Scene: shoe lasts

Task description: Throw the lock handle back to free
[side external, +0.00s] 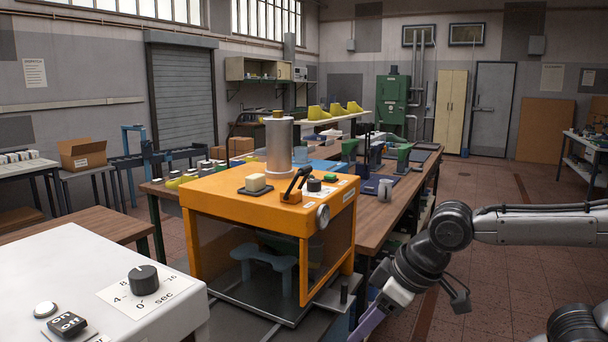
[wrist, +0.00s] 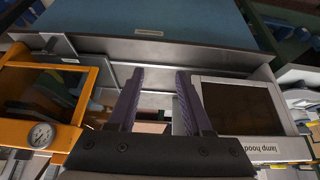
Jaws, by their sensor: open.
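A black lever handle (side external: 299,180) stands on an orange base on top of the orange machine (side external: 222,190), tilted up to the right. It looks like the lock handle, though no label on it can be read. I cannot make it out in the wrist view. My gripper (side external: 368,325) is low at the right of the machine, apart from the lever and partly cut off by the frame's bottom edge. In the wrist view my gripper (wrist: 160,75) has its two purple fingers spread, with nothing between them.
On the machine top are a black knob (side external: 314,185), a green button (side external: 330,178), a cream block (side external: 256,182) and a metal cylinder (side external: 279,147). A gauge (side external: 323,215) sits on its front. A white timer box (side external: 80,290) stands at front left. The wrist view shows a lamp hood (wrist: 240,105).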

